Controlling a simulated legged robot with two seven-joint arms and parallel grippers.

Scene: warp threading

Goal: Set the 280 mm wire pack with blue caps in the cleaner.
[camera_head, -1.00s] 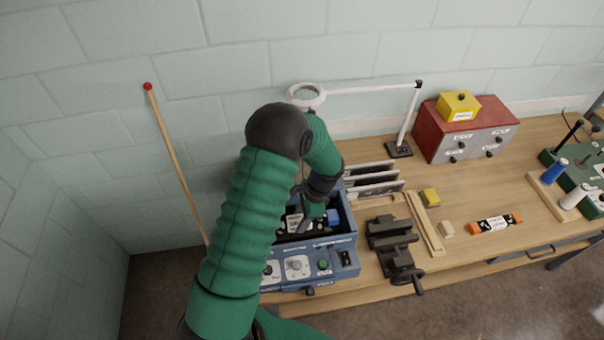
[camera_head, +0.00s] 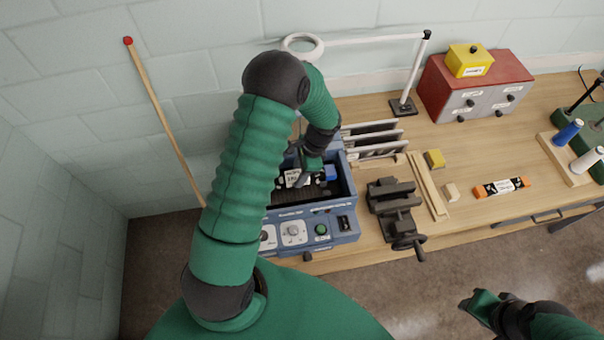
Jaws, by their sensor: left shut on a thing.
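The blue cleaner (camera_head: 342,222) stands at the left end of the table, its basin open on top. A wire pack with a white label (camera_head: 292,178) and a blue cap (camera_head: 330,172) is in the basin's rear part. My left gripper (camera_head: 304,178) reaches down into the basin and is shut on this pack. The arm hides the pack's left part, and I cannot tell whether the pack touches the bottom. My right gripper (camera_head: 474,303) is low at the right, in front of the table and away from the cleaner. Its jaw state is unclear.
Right of the cleaner are a rack of upright plates (camera_head: 375,140), a dark vise (camera_head: 394,208), wooden strips (camera_head: 428,185), a yellow block (camera_head: 434,158) and an orange-ended pack (camera_head: 501,187). A ring lamp (camera_head: 304,45) overhangs behind. A red cabinet (camera_head: 470,90) stands further right.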

